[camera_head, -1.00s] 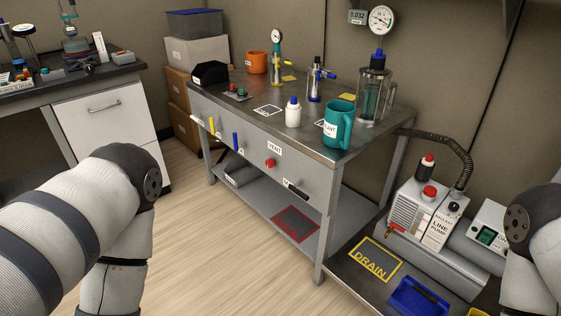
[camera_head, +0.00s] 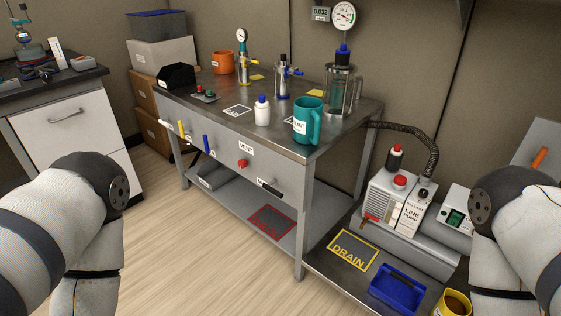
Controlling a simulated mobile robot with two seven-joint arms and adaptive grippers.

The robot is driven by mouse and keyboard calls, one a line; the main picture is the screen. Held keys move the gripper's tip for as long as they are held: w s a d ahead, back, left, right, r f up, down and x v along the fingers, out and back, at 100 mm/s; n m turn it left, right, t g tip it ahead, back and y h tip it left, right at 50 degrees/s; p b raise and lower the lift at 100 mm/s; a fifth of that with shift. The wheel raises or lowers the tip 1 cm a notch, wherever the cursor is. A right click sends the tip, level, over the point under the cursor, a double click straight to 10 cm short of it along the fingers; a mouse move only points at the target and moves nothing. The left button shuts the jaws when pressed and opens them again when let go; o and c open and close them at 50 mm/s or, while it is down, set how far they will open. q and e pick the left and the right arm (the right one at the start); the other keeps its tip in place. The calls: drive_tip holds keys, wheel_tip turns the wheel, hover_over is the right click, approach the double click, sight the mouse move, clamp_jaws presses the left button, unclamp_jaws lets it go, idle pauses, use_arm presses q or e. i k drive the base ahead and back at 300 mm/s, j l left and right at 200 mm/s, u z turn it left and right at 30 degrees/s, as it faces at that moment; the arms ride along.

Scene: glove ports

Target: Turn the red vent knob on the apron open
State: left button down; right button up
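The red vent knob (camera_head: 243,163) sits on the grey front apron (camera_head: 225,150) of the metal bench, just below a white VENT label (camera_head: 246,148). Nothing touches the knob. Which way it is turned is too small to tell. My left arm is at the lower left and my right arm at the lower right, both apart from the bench apron. Neither gripper shows in the view.
A blue handle (camera_head: 206,144), a yellow handle (camera_head: 182,129) and a black handle (camera_head: 271,188) also sit on the apron. A teal mug (camera_head: 307,122) stands near the bench's front corner. The line pump (camera_head: 398,206) and blue tray (camera_head: 397,289) are at right. Floor before the bench is clear.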

sight(243, 163)
drive_tip(key=i+j, duration=0.1)
drive_tip(key=i, duration=0.45)
drive_tip(key=i+j, duration=0.1)
drive_tip(key=i, duration=0.45)
